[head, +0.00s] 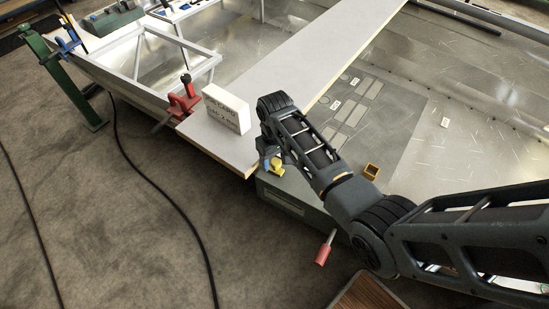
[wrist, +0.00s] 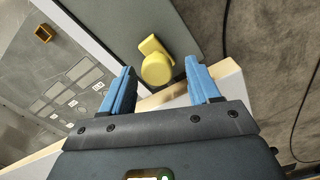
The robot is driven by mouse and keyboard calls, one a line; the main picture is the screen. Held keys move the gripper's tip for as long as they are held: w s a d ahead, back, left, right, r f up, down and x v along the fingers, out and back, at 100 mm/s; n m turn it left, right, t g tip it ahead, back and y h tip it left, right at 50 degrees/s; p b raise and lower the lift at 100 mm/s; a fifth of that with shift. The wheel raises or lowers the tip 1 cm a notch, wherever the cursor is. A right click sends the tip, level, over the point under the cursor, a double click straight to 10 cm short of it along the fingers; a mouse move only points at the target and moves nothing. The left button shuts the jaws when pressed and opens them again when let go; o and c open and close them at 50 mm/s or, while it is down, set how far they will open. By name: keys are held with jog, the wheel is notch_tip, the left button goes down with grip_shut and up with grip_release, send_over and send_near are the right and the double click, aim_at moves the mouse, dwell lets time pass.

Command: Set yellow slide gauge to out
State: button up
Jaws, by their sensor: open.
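The yellow slide gauge (wrist: 157,70) shows in the wrist view as a round knob with a flat tab beside it, on a grey-green surface. In the head view the yellow piece (head: 277,171) is partly hidden by my gripper, at the top of a grey-green box (head: 275,196). My gripper (wrist: 159,66) is open, with its blue fingers on either side of the knob in the picture. I see no contact, and the depth between fingertips and knob is hard to tell. Any scale or marking for out cannot be read.
A pale plank (head: 325,57) runs beside the box, with a white lettered block (head: 226,108) on it. A red clamp (head: 184,97) grips its edge. A small orange-brown open box (head: 371,171) lies on the metal hull floor. A red-handled tool (head: 324,252) is at the box's front.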

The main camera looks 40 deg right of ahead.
aim_at(275, 161)
notch_tip(275, 161, up, 8)
jog(key=shift+f, duration=0.1)
dwell(0.4)
jog(key=shift+f, duration=0.1)
jog(key=s+a+f+t, duration=0.4)
jog(key=s+a+f, duration=0.3)
jog(key=s, duration=0.3)
jog(key=s+a+r+t, duration=0.1)
jog(key=s+a+t, duration=0.2)
jog(key=s, duration=0.6)
jog(key=s+a+r+t, duration=0.1)
jog(key=s+r+t, duration=0.1)
jog(key=s+r, duration=0.3)
jog(key=s+a+r+n+t, duration=0.1)
jog(key=s+r+t, duration=0.2)
jog(key=r, duration=0.9)
jog(key=s+a+r+n+t, duration=0.1)
jog(key=s+r+t, duration=0.2)
jog(key=s+r, duration=0.6)
jog(key=shift+s+r, duration=0.25)
jog(key=shift+r, duration=0.1)
